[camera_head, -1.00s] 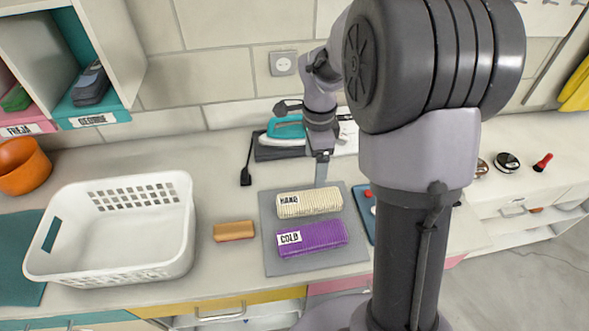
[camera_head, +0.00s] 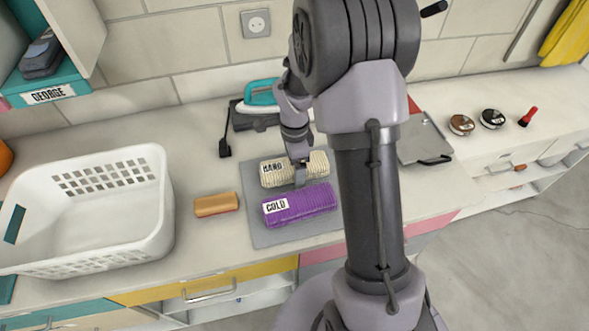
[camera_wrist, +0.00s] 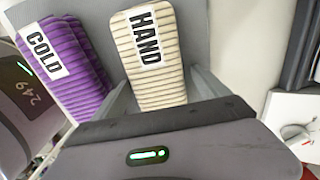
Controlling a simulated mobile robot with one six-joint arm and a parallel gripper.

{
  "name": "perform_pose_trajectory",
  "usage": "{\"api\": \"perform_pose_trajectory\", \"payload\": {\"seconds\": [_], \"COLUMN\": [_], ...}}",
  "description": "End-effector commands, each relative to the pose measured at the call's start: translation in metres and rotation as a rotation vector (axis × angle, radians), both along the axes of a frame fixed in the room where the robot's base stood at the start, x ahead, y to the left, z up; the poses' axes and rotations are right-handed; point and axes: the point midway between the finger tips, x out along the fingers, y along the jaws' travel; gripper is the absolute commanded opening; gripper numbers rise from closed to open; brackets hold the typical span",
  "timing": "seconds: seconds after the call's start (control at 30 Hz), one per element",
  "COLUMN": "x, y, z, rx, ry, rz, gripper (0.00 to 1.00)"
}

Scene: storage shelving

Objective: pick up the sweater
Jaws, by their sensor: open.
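Two folded knit sweaters lie side by side on a grey mat (camera_head: 258,236). The cream sweater (camera_head: 318,163) has a "HAND" label and lies toward the wall. The purple sweater (camera_head: 315,200) has a "COLD" label and lies nearer the counter's front. My gripper (camera_head: 300,175) is low over the cream sweater, by its side facing the purple one. In the wrist view, my open gripper (camera_wrist: 160,85) has its fingers on either side of the cream sweater's near end (camera_wrist: 155,80). The purple sweater (camera_wrist: 70,65) is left of the left finger. Whether the fingers touch cloth is unclear.
A white laundry basket (camera_head: 155,215) stands at the left, with a tan block (camera_head: 216,205) between it and the mat. A teal iron (camera_head: 262,95) is behind the mat by the wall. A grey board (camera_head: 425,145) and small round items (camera_head: 492,118) lie to the right.

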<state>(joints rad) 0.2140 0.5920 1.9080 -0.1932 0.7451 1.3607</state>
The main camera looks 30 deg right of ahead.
Motion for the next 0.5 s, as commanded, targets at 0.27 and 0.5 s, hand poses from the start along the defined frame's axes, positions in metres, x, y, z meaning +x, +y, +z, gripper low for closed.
{"api": "perform_pose_trajectory", "payload": {"seconds": [0.27, 0.5], "x": [0.0000, 0.0001], "y": [0.0000, 0.0000], "z": [0.0008, 0.0010], "rx": [0.000, 0.000], "ry": [0.000, 0.000], "rz": [0.000, 0.000], "gripper": [0.34, 0.06]}}
